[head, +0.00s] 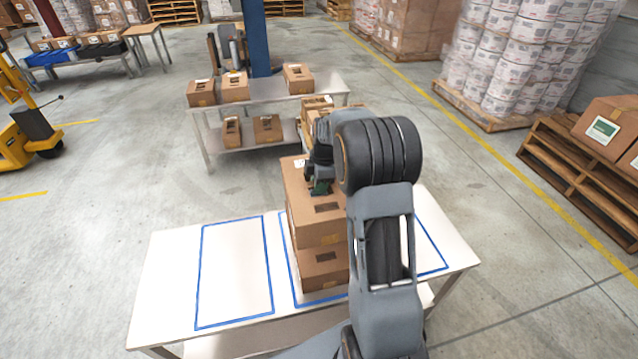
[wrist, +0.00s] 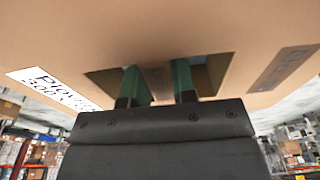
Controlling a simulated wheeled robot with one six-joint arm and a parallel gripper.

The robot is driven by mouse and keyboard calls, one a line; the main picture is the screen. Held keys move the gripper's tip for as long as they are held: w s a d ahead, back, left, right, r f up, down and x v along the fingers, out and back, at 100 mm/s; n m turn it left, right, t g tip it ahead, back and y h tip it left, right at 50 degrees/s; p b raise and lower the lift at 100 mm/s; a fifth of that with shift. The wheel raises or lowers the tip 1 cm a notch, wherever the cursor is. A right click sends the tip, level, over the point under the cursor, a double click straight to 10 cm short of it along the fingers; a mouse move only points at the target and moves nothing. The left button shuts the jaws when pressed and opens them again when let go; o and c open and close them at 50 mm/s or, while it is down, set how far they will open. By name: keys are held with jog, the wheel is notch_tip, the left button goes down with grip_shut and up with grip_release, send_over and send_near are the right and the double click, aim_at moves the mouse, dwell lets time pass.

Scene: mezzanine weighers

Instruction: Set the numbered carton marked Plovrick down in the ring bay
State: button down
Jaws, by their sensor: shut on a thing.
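My gripper (head: 320,187) is shut on the carton marked Plovrick (head: 318,229). In the wrist view its green fingers (wrist: 160,84) reach into dark openings in the carton's face (wrist: 200,30), on either side of a cardboard strip. A white label (wrist: 50,88) there reads Plovrick, with a partly readable number. In the head view this carton is over another brown carton (head: 322,270), which stands in the middle blue-outlined bay. I cannot tell whether the two touch. The left outlined bay (head: 235,270) is empty. The right one (head: 431,245) is partly hidden by my arm. I see no ring mark.
The bays are on a white table (head: 165,270). Behind it a grey two-level table (head: 265,98) holds several cartons. A yellow pallet truck (head: 25,130) stands at the left. Wrapped pails (head: 525,60) on a pallet stand at the right. Floor left of the table is clear.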

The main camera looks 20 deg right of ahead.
jog(key=shift+f, duration=0.25)
jog(key=shift+f+b, duration=4.3)
jog(key=shift+f, duration=1.2)
jog(key=shift+f, duration=0.25)
jog(key=c, duration=0.8)
grip_release()
jog(key=shift+c, duration=0.2)
